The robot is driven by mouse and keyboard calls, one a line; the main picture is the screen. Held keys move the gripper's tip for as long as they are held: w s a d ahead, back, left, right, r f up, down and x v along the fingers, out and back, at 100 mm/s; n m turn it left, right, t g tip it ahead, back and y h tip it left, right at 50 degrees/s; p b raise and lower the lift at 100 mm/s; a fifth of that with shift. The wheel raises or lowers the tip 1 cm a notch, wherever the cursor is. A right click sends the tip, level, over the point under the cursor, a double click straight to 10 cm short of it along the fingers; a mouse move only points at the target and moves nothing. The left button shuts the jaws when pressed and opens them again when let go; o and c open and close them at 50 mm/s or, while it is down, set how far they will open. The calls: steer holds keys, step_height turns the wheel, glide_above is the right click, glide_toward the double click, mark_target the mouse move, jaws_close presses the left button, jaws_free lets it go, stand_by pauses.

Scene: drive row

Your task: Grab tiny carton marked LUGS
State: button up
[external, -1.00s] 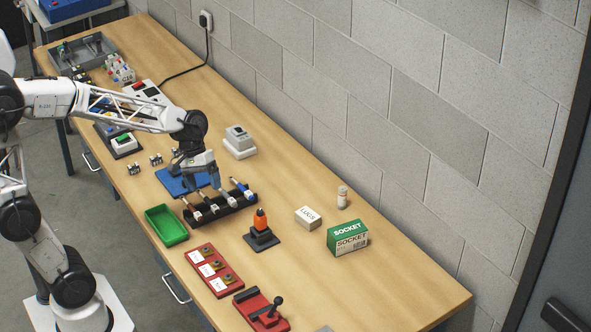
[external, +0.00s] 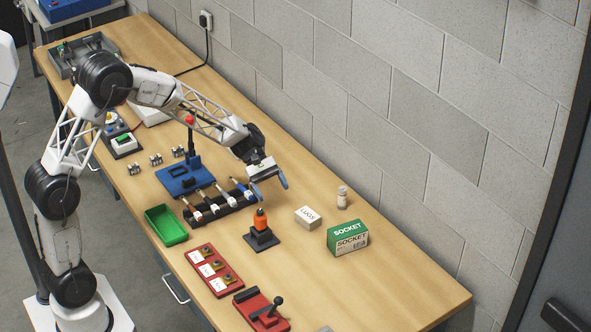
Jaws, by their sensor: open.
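The tiny carton marked LUGS (external: 308,217) is a small white box lying on the bench, right of the middle. Its label is on top and it touches nothing that I can see. My gripper (external: 271,191) is open and empty above the bench, up and to the left of the carton and clear of it. Its fingers point down and to the right. The carton is fully in view.
A green SOCKET box (external: 348,237) stands just right of the carton, with a small pale bottle (external: 342,198) behind. An orange-topped tool on a black base (external: 262,231) stands to the left. A black rack (external: 220,208) of tools is farther left. Bench in front of the carton is bare.

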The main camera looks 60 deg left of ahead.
mark_target(306, 213)
steer(key=w+f+n, duration=0.1)
steer(key=w+f, duration=0.1)
steer(key=w+a+f+n+t+h, duration=0.1)
steer(key=w+f, duration=0.2)
steer(key=w+f+n+h, duration=0.1)
steer(key=w+f+n, duration=0.1)
steer(key=w+f, duration=0.1)
steer(key=shift+w+a+f, duration=0.1)
steer(key=shift+w+a, duration=0.1)
steer(key=shift+d, duration=0.1)
steer(key=shift+x, duration=1.2)
steer(key=shift+d, duration=0.1)
steer(key=shift+x, duration=2.5)
steer(key=shift+w, duration=0.2)
steer(key=shift+c, duration=0.3)
steer(key=c, duration=1)
